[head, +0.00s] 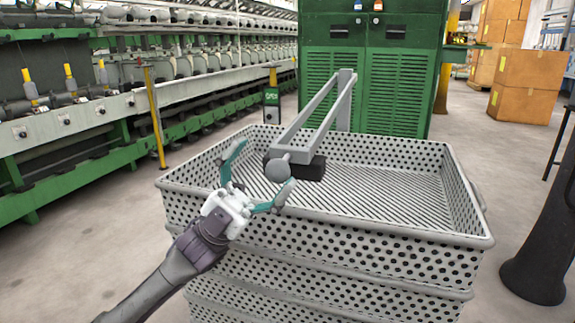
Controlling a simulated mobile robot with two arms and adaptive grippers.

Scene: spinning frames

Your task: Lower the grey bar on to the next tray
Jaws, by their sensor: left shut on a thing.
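The grey bar (291,154) is the near crosspiece of a grey frame with two long arms reaching back and up over the tray. It has a round grey end on the near side and a black block (308,169) beside it. My left gripper (267,163) has a white body and teal fingers spread around the bar's near end, and it is shut on the bar. The bar is above the top perforated tray (400,229), near its left-front part. Any contact with the tray cannot be told. My right gripper is not in view.
More perforated trays (330,279) are stacked beneath. A green cabinet (400,95) stands behind, a spinning machine (60,170) runs along the left, and cardboard boxes (526,84) are at the back right. A black post with a flared foot (535,270) stands at right.

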